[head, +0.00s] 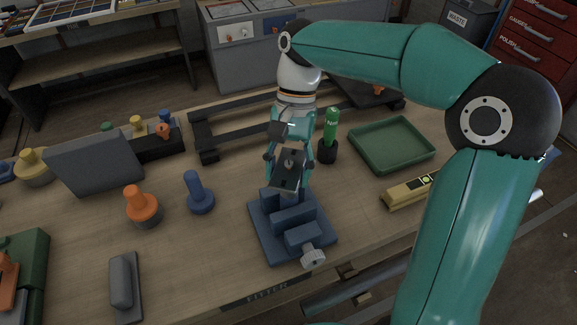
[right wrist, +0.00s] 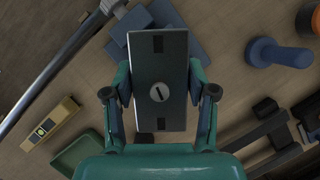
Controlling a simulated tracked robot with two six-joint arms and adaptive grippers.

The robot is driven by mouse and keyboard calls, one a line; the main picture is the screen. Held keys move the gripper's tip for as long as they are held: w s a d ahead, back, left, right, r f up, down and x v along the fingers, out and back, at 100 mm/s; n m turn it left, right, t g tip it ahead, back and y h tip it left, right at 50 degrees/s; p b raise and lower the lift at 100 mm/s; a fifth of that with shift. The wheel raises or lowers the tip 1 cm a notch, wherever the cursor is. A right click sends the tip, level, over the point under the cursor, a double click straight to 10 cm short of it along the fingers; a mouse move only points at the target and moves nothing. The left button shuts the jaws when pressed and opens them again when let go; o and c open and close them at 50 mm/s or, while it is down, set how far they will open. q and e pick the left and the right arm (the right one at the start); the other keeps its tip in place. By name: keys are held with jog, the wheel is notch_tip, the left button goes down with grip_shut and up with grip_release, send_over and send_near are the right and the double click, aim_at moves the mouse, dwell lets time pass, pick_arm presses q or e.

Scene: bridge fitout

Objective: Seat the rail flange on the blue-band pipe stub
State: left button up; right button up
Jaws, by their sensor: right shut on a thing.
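My right gripper (head: 289,160) points down over the blue vise (head: 268,234) and is shut on a dark rectangular plate, which I take for the rail flange (head: 285,182). In the right wrist view the fingers of my right gripper (right wrist: 160,95) grip the long sides of the flange (right wrist: 158,60). A small round slotted piece shows at the plate's middle. The vise (right wrist: 190,42) lies partly under the plate. No blue-band pipe stub can be made out; the plate hides what is beneath it. I cannot tell whether the plate touches anything below. My left gripper is not in view.
A blue peg (head: 199,194) and an orange peg (head: 141,205) stand left of the vise. A green marker (head: 331,125) in a black cup, a green tray (head: 428,157) and a yellow level (head: 408,190) are to the right. A dark frame (head: 225,128) lies behind.

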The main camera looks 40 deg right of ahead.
jog(key=shift+p, duration=0.3)
dwell(0.4)
jog(key=shift+f, duration=0.1)
dwell(0.4)
jog(key=shift+f+b, duration=0.8)
jog(key=shift+f, duration=0.3)
jog(key=shift+f, duration=0.1)
jog(key=shift+f+b, duration=0.3)
jog(key=shift+f, duration=0.25)
jog(key=o, duration=1.4)
jog(key=shift+r, duration=0.1)
jog(key=v, duration=1.1)
jog(key=shift+r, duration=0.35)
